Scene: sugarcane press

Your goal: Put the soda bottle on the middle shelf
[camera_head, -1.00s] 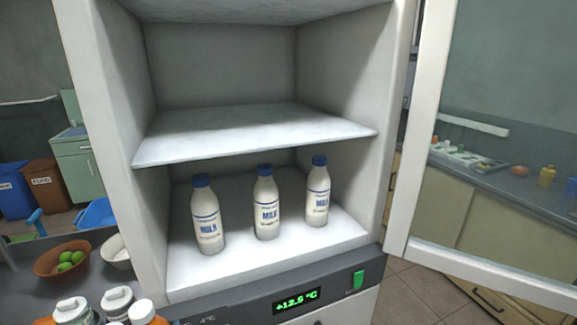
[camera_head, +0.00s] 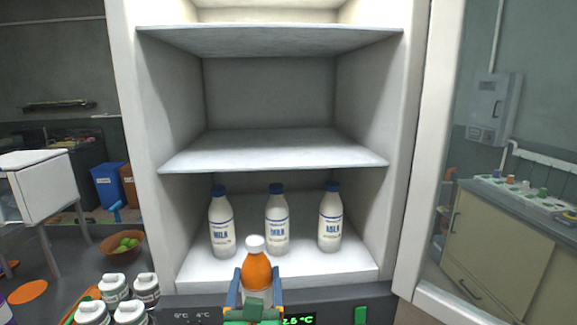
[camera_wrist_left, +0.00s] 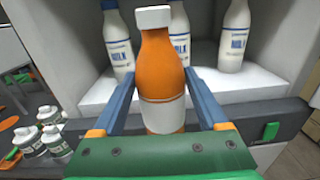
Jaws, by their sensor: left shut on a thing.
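My left gripper (camera_head: 255,295) is shut on an orange soda bottle (camera_head: 257,270) with a white cap and a white label band. The bottle is upright, in front of the fridge's lower edge. In the left wrist view the bottle (camera_wrist_left: 161,70) stands between the blue fingers of the gripper (camera_wrist_left: 160,100). The middle shelf (camera_head: 270,152) is a bare white board above the bottle, and nothing stands on it. My right gripper is not in view.
Three milk bottles (camera_head: 276,220) stand on the fridge's bottom shelf. An upper shelf (camera_head: 270,40) is above the middle one. The open glass door (camera_head: 425,150) is at the right. Several white jars (camera_head: 115,287) and a fruit bowl (camera_head: 123,245) are at the left.

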